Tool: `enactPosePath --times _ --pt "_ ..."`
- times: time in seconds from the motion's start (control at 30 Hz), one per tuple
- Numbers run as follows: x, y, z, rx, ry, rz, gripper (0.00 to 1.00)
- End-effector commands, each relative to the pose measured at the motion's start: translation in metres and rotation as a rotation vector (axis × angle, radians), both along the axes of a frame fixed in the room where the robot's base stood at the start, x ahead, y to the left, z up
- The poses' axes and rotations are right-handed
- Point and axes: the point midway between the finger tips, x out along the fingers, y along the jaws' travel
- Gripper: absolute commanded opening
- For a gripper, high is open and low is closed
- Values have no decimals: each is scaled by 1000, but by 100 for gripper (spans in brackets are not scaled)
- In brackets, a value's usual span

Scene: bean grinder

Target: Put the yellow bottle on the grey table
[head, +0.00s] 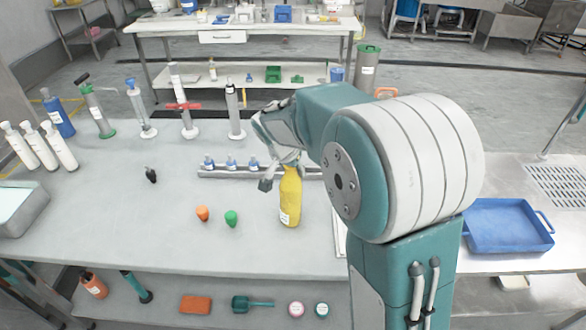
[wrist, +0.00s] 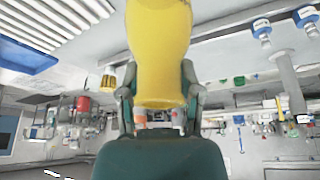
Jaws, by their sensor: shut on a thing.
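The yellow bottle (head: 290,198) stands upright over the grey table (head: 130,235), right of the small orange and green pieces, with a white label low on its side. My gripper (head: 282,168) is at the bottle's upper end in the head view, partly hidden by my arm. In the wrist view, the two fingers of my gripper (wrist: 159,95) are on either side of the yellow bottle (wrist: 158,45), shut on it. Whether the bottle's base touches the table or hangs slightly above it, I cannot tell.
An orange piece (head: 202,213) and a green piece (head: 231,218) lie left of the bottle. A grey rack (head: 225,174) with small bottles is behind. White bottles (head: 60,147) stand far left. A blue tray (head: 507,225) is at right. The table's front left is clear.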

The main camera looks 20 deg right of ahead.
Motion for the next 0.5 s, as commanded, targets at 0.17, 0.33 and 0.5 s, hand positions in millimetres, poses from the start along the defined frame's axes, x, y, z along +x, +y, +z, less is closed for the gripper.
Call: enactPosePath --times 0.17,0.33,0.5 --pt "0 0 -1 0 -2 0 0" --pt "0 0 -1 0 -2 -1 80" --pt "0 0 -1 0 0 -1 80"
